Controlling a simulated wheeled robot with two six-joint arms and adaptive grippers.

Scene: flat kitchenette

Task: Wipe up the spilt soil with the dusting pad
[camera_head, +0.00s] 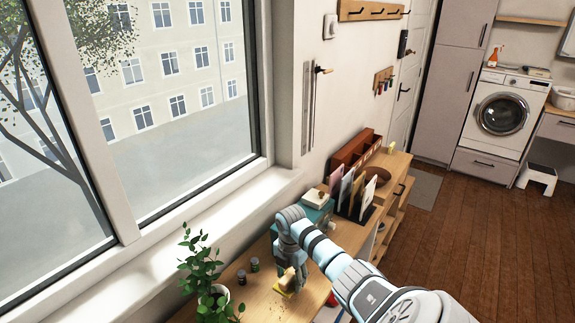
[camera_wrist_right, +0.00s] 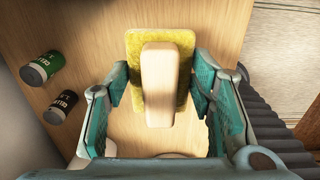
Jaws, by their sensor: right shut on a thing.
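The dusting pad has a yellow base (camera_head: 283,291) and a pale block-shaped handle, and lies on or just above the wooden counter. In the right wrist view the pad (camera_wrist_right: 133,45) is between the two teal fingers, its handle pointing toward the camera. My right gripper (camera_head: 291,272) reaches down over it and is shut on the pad. My left gripper is not in view.
A potted plant (camera_head: 203,270) stands at the counter's near left. Two small dark jars (camera_head: 248,266) stand beside the pad, also seen in the wrist view (camera_wrist_right: 41,68). A teal box (camera_head: 316,200) and a file rack (camera_head: 357,195) stand further back. The window is at left.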

